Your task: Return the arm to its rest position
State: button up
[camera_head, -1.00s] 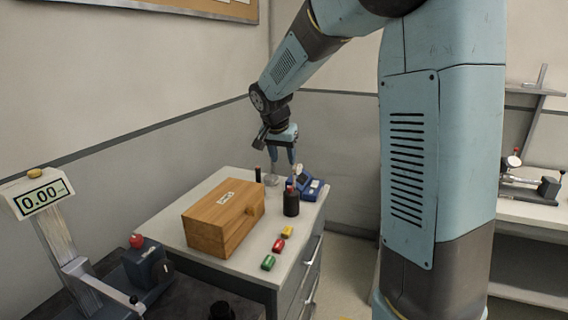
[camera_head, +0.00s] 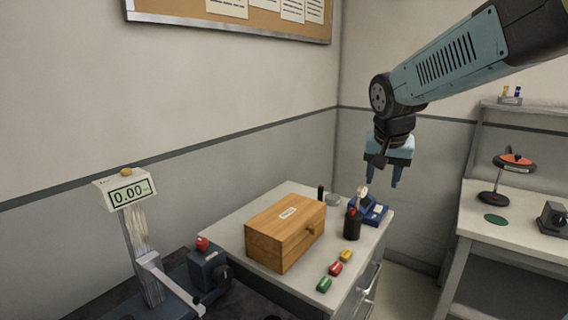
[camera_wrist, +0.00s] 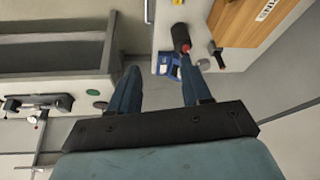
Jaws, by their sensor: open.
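My gripper (camera_head: 382,182) is open and empty. In the head view it hangs in the air above and slightly right of the far right end of the cabinet top, fingers pointing down. In the wrist view my gripper (camera_wrist: 160,90) shows its two blue fingers spread apart with nothing between them. My arm reaches in from the upper right of the head view.
The cabinet top (camera_head: 235,222) bears a wooden box (camera_head: 280,232), a black bottle (camera_head: 352,225), a blue device (camera_head: 374,212) and small coloured blocks (camera_head: 335,269). A display stand (camera_head: 128,190) is at left. A white bench (camera_head: 530,235) stands at right. Air around my gripper is clear.

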jog(key=s+n+t+y, duration=0.1)
jog(key=s+n, duration=0.3)
jog(key=s, duration=1.4)
jog(key=shift+d+f, duration=0.15)
jog(key=shift+d, duration=0.15)
